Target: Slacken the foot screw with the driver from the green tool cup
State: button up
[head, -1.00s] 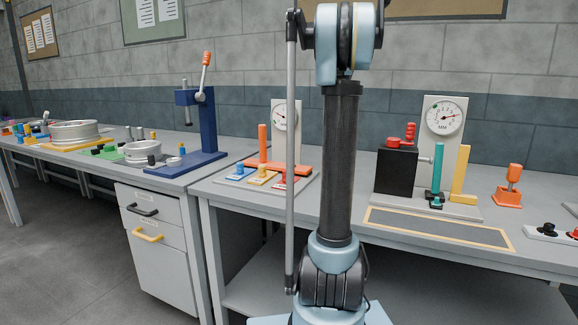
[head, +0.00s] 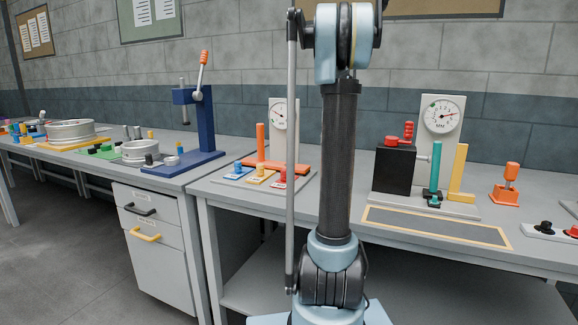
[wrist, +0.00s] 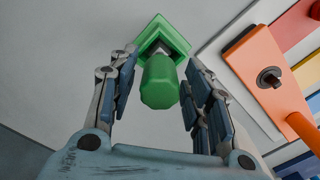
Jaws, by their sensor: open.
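A green-handled driver (wrist: 160,82) stands in the green tool cup (wrist: 162,36) in the wrist view. My gripper (wrist: 158,92) is open, its fingers on both sides of the green handle with visible gaps. An orange foot block (wrist: 258,66) to the right carries a dark screw (wrist: 270,77), which looks like the foot screw. In the head view the orange foot (head: 278,167) lies below a dial gauge stand, partly behind my arm. The green cup and my gripper do not show in the head view.
Coloured blocks (head: 262,176) lie on a grey board by the orange foot. A black box (head: 394,169) and a second dial stand (head: 441,117) are to the right, with an orange cup and driver (head: 508,186) beyond. A blue press (head: 205,125) stands left.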

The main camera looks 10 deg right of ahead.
grip_shut()
jog(key=shift+r, duration=2.55)
